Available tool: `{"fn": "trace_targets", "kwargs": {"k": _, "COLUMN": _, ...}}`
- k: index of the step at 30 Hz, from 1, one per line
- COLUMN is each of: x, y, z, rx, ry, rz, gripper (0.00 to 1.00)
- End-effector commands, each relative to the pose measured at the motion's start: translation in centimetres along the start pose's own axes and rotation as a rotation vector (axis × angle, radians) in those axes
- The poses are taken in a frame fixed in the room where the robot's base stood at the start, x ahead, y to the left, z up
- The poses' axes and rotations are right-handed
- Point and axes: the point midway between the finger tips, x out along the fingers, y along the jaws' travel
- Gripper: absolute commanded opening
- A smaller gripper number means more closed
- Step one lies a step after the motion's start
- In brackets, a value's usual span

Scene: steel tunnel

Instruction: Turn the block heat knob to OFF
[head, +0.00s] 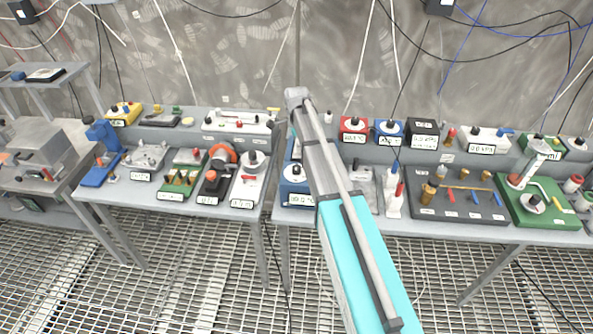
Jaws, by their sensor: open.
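I cannot tell which device carries the block heat knob, since the labels are too small to read. Knobs show on several devices: a white unit (251,180) and a black unit with an orange ring (217,174) on the left bench, a blue box (295,186) on the right bench, partly hidden by my arm, and red (354,130), blue (389,132) and black (423,133) boxes on the back shelf. No OFF mark is legible. My arm reaches up the middle of the view over the right bench. My gripper does not show.
The left bench (150,196) and right bench (450,232) stand nearly end to end, crowded with devices. A green board (540,205) and a dark board with upright pegs (455,205) lie at right. Cables hang along the back wall. The grating floor (180,270) in front is clear.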

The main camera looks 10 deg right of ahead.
Motion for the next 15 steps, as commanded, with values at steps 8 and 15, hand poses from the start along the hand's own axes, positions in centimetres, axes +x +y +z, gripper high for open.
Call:
{"fn": "trace_targets", "kwargs": {"k": 8, "x": 2.6, "y": 0.0, "z": 0.0, "rx": 0.000, "ry": 0.000, "rz": 0.000, "gripper": 0.87}}
{"fn": "trace_targets", "kwargs": {"k": 15, "x": 4.4, "y": 0.0, "z": -0.1, "rx": 0.001, "ry": 0.000, "rz": 0.000, "gripper": 0.87}}
